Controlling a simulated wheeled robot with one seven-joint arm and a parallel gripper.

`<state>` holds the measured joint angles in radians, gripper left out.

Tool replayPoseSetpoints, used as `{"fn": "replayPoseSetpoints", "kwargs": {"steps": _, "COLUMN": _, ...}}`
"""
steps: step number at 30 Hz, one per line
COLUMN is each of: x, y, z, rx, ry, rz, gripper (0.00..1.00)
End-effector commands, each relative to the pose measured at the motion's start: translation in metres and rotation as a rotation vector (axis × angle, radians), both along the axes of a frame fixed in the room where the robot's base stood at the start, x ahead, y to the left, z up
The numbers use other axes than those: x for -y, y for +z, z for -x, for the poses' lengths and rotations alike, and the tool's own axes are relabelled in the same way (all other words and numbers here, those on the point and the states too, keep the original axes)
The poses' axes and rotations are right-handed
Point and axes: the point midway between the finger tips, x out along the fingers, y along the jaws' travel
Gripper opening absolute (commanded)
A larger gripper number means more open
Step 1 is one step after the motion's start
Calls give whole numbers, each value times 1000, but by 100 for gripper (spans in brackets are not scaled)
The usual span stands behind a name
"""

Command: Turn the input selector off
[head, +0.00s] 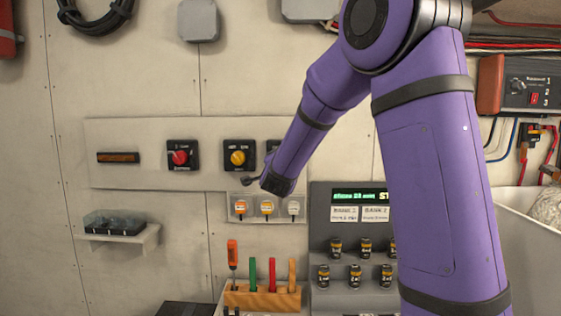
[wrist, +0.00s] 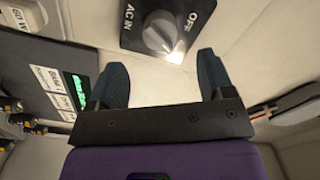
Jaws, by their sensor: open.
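The input selector is a round grey knob (wrist: 158,32) on a black plate marked "AC IN" and "OFF" in the wrist view. I cannot tell clearly which mark the knob points to. In the head view a black plate edge (head: 272,146) shows beside my arm, and its knob is hidden. My gripper (wrist: 163,76) is open and empty, its two dark fingers apart and short of the knob, which lies beyond the gap between them. In the head view my gripper (head: 252,181) is small and partly hidden, just below the row of switch plates.
A red knob (head: 180,157) and a yellow knob (head: 238,157) sit left on the same panel. A small shelf (head: 118,238) juts out at left.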

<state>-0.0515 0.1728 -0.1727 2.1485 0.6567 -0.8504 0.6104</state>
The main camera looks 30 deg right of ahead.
Motion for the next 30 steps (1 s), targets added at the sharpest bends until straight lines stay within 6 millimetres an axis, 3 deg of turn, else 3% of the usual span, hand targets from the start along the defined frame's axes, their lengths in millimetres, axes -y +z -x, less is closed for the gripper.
{"fn": "replayPoseSetpoints", "kwargs": {"steps": 6, "x": 22, "y": -1, "z": -31, "rx": -1, "ry": -1, "rz": 0, "gripper": 74}}
{"fn": "replayPoseSetpoints", "kwargs": {"steps": 12, "x": 33, "y": 0, "z": -49, "rx": -1, "ry": 1, "rz": 1, "gripper": 74}}
{"fn": "replayPoseSetpoints", "kwargs": {"steps": 24, "x": 36, "y": 0, "z": -54, "rx": -2, "ry": 1, "rz": 0, "gripper": 74}}
{"fn": "replayPoseSetpoints", "kwargs": {"steps": 30, "x": 36, "y": 0, "z": -54, "rx": -1, "ry": 2, "rz": 0, "gripper": 28}}
